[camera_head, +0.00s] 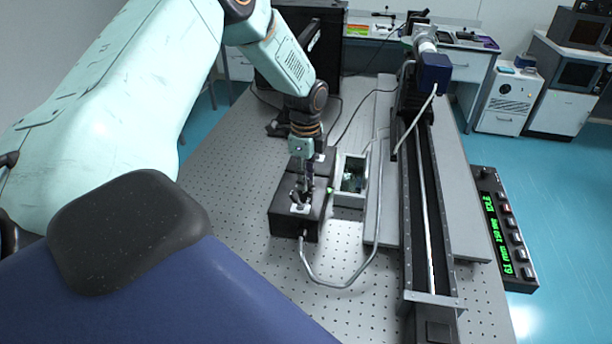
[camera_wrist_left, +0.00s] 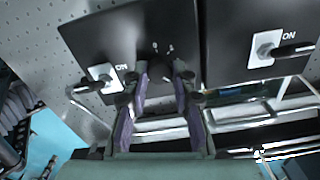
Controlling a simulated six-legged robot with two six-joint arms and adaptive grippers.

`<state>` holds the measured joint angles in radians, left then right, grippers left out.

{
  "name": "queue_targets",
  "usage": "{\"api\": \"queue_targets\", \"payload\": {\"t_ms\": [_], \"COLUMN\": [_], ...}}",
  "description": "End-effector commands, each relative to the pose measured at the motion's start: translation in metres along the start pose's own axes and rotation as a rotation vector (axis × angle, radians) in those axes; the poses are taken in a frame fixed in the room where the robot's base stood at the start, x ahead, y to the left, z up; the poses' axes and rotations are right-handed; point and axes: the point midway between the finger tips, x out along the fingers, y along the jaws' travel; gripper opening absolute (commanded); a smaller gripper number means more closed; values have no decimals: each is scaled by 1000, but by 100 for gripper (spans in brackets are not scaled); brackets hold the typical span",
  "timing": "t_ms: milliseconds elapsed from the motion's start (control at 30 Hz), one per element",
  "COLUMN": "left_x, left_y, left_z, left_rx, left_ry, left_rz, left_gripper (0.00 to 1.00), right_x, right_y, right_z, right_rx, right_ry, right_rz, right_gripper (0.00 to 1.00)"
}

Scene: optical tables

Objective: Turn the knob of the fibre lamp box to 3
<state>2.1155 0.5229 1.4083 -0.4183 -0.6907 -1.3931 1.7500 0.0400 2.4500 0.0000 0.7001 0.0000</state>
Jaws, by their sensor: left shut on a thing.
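The fibre lamp box (camera_head: 284,222) is a black box on the perforated table, with a grey cable at its front. In the left wrist view it is the left dark box (camera_wrist_left: 115,38), with a white ON switch plate (camera_wrist_left: 102,76) and small pale marks on its top. My left gripper (camera_head: 304,187) reaches down to its top face. In the wrist view the fingers (camera_wrist_left: 161,72) with purple pads straddle the spot below the marks, shut on the knob, which is mostly hidden between the tips. The number it points at is not readable. My right gripper is not in view.
A second black box with an ON switch plate (camera_wrist_left: 264,48) stands close beside it. A grey open-topped box (camera_head: 350,198) stands just to the right. Beyond it a long black rail (camera_head: 420,220) runs along the table. A controller with green digits (camera_head: 505,230) is far right.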

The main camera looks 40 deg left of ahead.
Motion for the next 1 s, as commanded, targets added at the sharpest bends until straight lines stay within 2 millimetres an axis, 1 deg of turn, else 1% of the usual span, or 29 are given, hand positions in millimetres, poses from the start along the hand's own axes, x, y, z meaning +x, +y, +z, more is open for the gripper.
{"api": "queue_targets", "payload": {"t_ms": [100,133,300,400,667,767,867,1000], "left_x": [-1,-1,0,0,-1,-6,-21,-50], "left_y": [-1,-1,-1,0,0,-1,-2,-2], "left_z": [0,0,0,0,0,0,0,0], "left_rx": [-1,-1,-1,-1,-1,-1,-2,-1], "left_ry": [0,0,0,0,0,1,2,2], "left_rz": [-2,-2,-2,-1,-1,-3,-5,-6], "left_gripper": [0,27,42,48,48,48,48,48], "right_x": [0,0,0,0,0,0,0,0], "right_y": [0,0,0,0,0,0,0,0], "right_z": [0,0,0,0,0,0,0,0], "right_rx": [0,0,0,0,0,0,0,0], "right_ry": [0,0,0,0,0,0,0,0], "right_rz": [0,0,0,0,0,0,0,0], "right_gripper": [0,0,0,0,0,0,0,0]}}
